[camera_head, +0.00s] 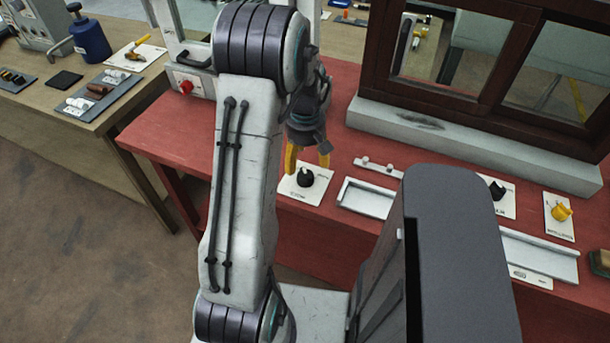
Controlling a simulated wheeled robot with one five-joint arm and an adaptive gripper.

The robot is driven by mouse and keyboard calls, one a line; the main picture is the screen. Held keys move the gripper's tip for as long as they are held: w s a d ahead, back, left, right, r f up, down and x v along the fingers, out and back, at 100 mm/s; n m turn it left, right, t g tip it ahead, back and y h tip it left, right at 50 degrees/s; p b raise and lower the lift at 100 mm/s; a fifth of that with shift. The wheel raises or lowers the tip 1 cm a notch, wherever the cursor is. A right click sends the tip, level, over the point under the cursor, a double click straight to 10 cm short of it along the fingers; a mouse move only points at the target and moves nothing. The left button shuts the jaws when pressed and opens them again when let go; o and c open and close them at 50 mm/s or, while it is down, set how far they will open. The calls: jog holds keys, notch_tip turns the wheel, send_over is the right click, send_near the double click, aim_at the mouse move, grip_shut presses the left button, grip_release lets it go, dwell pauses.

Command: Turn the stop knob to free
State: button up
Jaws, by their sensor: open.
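A black knob (305,178) sits on a white labelled plate (320,187) on the red table, just below my gripper in the picture. My gripper (308,160) has yellow fingertips spread apart, with nothing between them. It hangs over the back edge of that plate; I cannot tell its height or whether it touches the knob. A second black knob (497,189) on a white plate is to the right, partly hidden by my own dark body. A yellow knob (562,212) is on a plate further right. The labels are too small to read surely, so I cannot tell which is the stop knob.
White trays (366,198) lie right of the near knob. A red knob (186,87) is at the back left. A wooden bench (35,115) holds tools.

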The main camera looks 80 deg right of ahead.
aim_at(305, 173)
jog(key=shift+f+p, duration=0.3)
jog(key=shift+f, duration=3.3)
jog(key=c, duration=1.2)
